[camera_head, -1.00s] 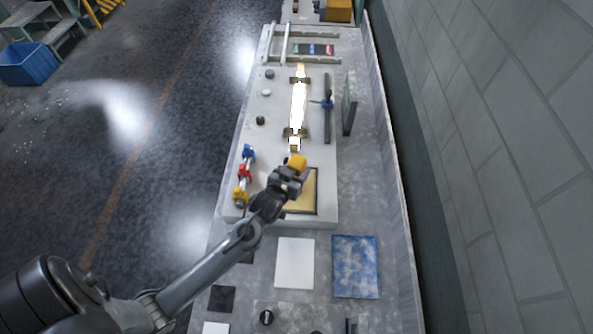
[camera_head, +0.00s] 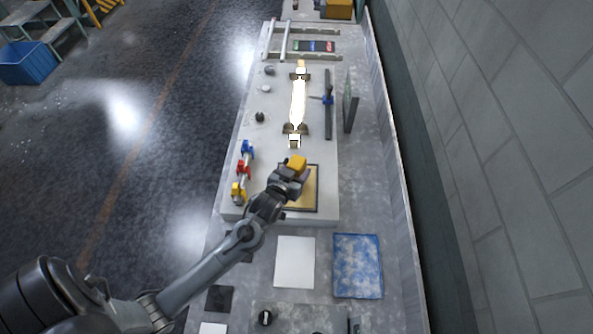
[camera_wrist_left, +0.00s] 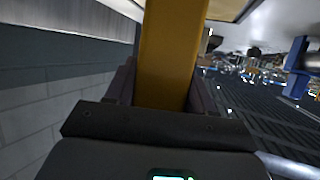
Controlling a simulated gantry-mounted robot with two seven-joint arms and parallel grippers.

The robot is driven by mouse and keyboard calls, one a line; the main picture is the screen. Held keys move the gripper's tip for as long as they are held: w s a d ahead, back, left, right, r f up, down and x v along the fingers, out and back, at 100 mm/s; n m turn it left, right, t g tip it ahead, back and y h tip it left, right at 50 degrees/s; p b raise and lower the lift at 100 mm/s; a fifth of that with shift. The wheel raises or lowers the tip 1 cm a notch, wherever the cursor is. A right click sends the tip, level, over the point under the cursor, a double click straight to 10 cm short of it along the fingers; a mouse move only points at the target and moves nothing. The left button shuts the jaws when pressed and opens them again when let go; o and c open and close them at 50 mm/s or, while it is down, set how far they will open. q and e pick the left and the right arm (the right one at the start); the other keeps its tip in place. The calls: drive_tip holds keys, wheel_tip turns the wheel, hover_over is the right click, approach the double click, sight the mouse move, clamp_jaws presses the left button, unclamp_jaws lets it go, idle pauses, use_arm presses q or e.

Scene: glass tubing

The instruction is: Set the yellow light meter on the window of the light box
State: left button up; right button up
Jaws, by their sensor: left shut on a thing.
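The yellow light meter (camera_head: 296,163) is held in my left gripper (camera_head: 288,176), which is shut on it. I cannot tell the height of the meter over the panel. In the left wrist view the yellow meter (camera_wrist_left: 170,50) stands between the two fingers of my left gripper (camera_wrist_left: 160,95). My right gripper is not in view.
Blue, red and yellow clamps (camera_head: 242,168) stand to the left. A white sheet (camera_head: 295,262) and a blue mottled sheet (camera_head: 357,265) lie nearer. A wall runs along the right.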

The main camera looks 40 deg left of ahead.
use_arm(q)
drive_tip(key=shift+f, duration=0.35)
drive_tip(key=o, duration=1.3)
drive_tip(key=shift+o, duration=0.2)
drive_tip(key=s+d+m+g+h, duration=0.1)
drive_tip(key=s+d+m+g, duration=0.2)
drive_tip(key=s, duration=0.6)
drive_tip(key=s+d+r+g+h, duration=0.1)
drive_tip(key=s+d+g+h, duration=0.1)
drive_tip(key=s+d+g, duration=0.45)
drive_tip(key=s+d+m+h, duration=0.1)
drive_tip(key=s+d+m, duration=0.1)
drive_tip(key=s, duration=0.8)
wheel_tip(320, 180, up, 15)
drive_tip(key=p, duration=1.6)
drive_tip(key=shift+r, duration=0.2)
